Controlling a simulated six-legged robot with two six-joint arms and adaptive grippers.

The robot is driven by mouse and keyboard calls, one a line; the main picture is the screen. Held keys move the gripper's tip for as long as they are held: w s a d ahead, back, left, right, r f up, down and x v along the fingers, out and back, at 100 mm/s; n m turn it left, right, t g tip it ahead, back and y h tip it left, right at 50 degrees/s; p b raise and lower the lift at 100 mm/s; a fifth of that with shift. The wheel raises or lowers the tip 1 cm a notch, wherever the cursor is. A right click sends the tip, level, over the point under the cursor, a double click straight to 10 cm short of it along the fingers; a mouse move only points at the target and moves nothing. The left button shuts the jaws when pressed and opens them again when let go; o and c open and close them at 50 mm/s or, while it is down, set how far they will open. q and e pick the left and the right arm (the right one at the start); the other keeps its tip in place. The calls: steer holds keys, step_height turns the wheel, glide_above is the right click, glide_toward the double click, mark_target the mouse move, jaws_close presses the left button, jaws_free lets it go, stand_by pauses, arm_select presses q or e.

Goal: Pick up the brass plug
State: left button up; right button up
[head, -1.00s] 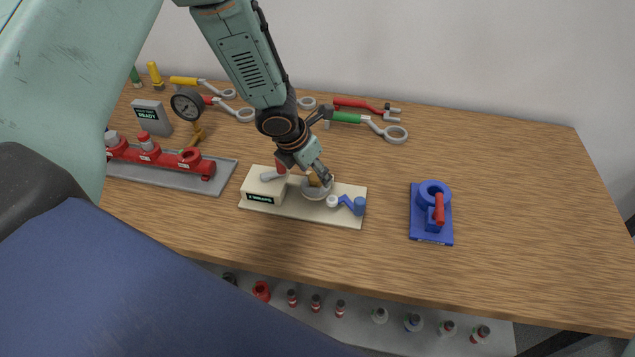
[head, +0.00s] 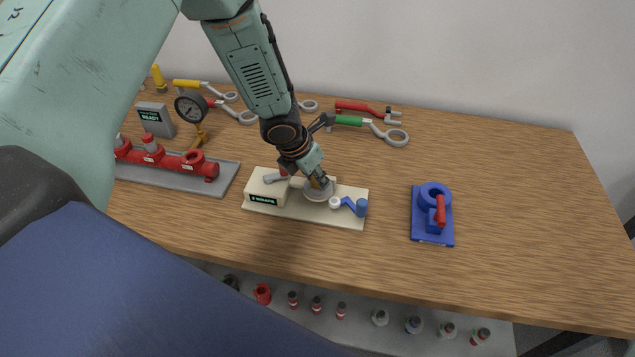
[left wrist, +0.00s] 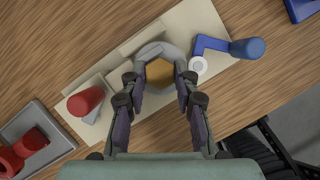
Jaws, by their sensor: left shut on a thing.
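The brass plug (left wrist: 159,73) shows in the left wrist view as a six-sided, brass-coloured top inside a grey round dish (left wrist: 151,53) on a cream board (left wrist: 200,18). In the head view, the plug (head: 316,184) is partly hidden by my gripper, and the dish (head: 319,194) shows below it. My left gripper (left wrist: 159,77) is shut on the plug, with one finger on each side, and points down at the dish. The plug is still at the dish; whether it is lifted at all I cannot tell. My right gripper is in neither view.
The cream board also bears a red-topped grey lever (left wrist: 85,101), a white ring (left wrist: 198,65) and a blue angled key (left wrist: 229,47). A blue valve block (head: 432,222) stands to the right. A red manifold (head: 165,159) stands left and wrenches (head: 365,122) lie behind. The table's right side is clear.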

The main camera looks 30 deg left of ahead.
arm_select(q)
jaws_close()
steer(key=shift+w, duration=0.2)
